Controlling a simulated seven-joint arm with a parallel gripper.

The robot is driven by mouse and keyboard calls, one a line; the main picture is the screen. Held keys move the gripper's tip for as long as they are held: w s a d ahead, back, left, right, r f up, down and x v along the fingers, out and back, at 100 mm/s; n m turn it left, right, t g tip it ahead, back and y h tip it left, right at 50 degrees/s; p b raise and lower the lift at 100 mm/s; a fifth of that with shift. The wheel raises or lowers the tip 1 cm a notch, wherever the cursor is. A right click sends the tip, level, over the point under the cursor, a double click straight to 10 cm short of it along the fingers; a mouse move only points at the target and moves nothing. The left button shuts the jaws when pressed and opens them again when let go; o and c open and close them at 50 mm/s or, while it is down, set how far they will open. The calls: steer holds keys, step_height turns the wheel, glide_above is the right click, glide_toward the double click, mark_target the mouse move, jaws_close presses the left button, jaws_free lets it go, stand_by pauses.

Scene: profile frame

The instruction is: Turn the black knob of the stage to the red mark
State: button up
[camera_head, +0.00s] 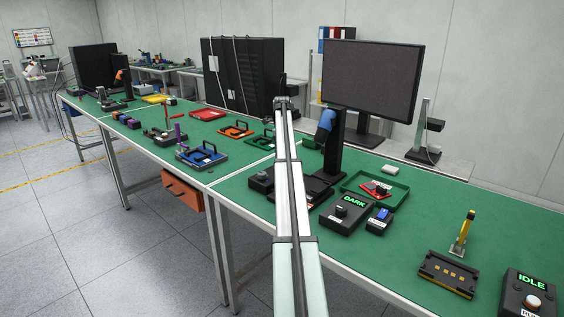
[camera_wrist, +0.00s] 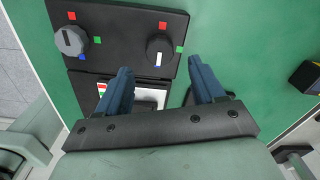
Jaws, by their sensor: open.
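In the wrist view, the stage (camera_wrist: 116,42) is a dark panel with two knobs. The black knob (camera_wrist: 159,46) is on the right; its white pointer line points down, toward the blue mark. A red mark (camera_wrist: 162,26) sits just above this knob, and a green mark (camera_wrist: 180,50) to its right. The other knob (camera_wrist: 71,41), greyer, is on the left with its own red mark (camera_wrist: 71,15) above it. My gripper (camera_wrist: 159,65) is open, its blue fingers below and to either side of the black knob, with nothing between them. I cannot tell their height above the panel.
In the wrist view, a dark block with a white label (camera_wrist: 148,93) lies below the panel, partly behind my fingers. In the head view, the green bench holds a DARK box (camera_head: 345,212), a green tray (camera_head: 395,192) and a monitor (camera_head: 372,80). My arm hides part of the bench.

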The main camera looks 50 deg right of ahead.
steer(key=shift+f, duration=2.6)
steer(key=shift+c, duration=0.4)
steer(key=c, duration=1)
